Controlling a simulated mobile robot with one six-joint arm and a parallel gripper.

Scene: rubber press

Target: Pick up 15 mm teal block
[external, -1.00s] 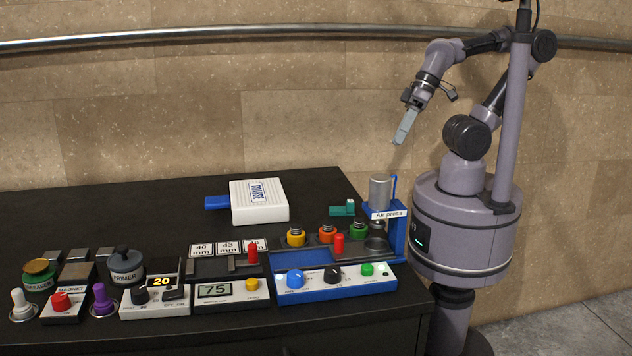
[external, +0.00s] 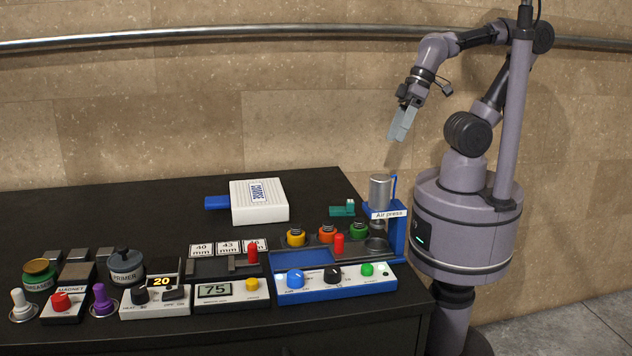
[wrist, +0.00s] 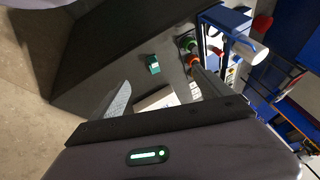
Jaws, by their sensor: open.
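The small teal block (external: 342,210) lies on the black table just left of the air press, in the external view. In the wrist view the teal block (wrist: 153,64) shows above the middle, resting on the dark tabletop. My gripper (external: 400,138) hangs in the air above and to the right of the block, well apart from it, with its grey fingers pointing down. The fingers are parted and nothing is between them. In the wrist view my gripper (wrist: 162,93) shows a finger on each side below the block.
The blue air press (external: 396,235) with its metal cylinder (external: 380,192) stands close to the right of the block. Orange, yellow and green capped bottles (external: 327,234) stand in front. A white box (external: 258,203) lies to the left. Control panels (external: 335,282) line the front edge.

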